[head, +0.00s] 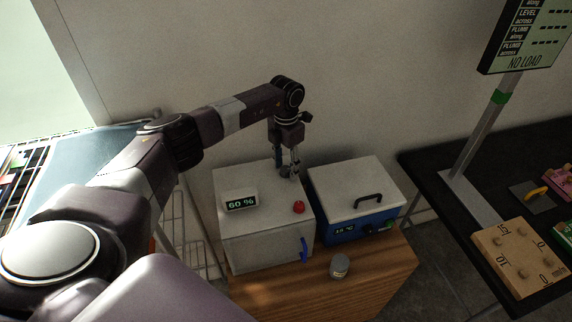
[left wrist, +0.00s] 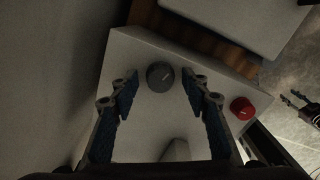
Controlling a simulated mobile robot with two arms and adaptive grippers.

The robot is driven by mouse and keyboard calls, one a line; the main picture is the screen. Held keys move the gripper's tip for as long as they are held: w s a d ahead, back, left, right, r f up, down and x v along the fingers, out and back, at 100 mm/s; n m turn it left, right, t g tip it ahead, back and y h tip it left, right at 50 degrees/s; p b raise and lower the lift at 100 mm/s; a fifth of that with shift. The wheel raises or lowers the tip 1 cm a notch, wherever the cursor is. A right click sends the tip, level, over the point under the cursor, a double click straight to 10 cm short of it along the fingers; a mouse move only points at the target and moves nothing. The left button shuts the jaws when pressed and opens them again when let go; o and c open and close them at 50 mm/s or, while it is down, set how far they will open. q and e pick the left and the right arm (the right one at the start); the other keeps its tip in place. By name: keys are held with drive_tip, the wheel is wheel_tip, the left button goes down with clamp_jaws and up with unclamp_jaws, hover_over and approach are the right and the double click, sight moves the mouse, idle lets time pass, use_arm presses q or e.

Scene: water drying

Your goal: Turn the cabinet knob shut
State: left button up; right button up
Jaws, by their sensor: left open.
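The white cabinet (head: 262,258) stands on a wooden table, with a blue handle (head: 304,249) on its front. Its grey round knob (left wrist: 160,76) with a pale pointer line is on the top face. A red button (head: 299,207) is also on top; it shows in the left wrist view (left wrist: 242,108) too. My left gripper (head: 292,176) is over the back right of the cabinet top, pointing down. In the left wrist view its open fingers (left wrist: 160,82) stand on either side of the knob, with gaps showing. In the head view the gripper mostly hides the knob.
A display (head: 241,202) reading 60 % stands on the cabinet. A white and blue box (head: 345,236) with a black handle is close on the right. A grey lidded jar (head: 340,266) stands on the wooden table (head: 385,274). A dark prong-ended part, possibly my right gripper, shows at the wrist view's right edge.

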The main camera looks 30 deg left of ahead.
use_arm(q)
drive_tip(key=c, duration=1.2)
drive_tip(key=shift+o, duration=0.2)
use_arm(e)
drive_tip(key=shift+s+a, duration=0.35)
drive_tip(key=shift+s, duration=0.15)
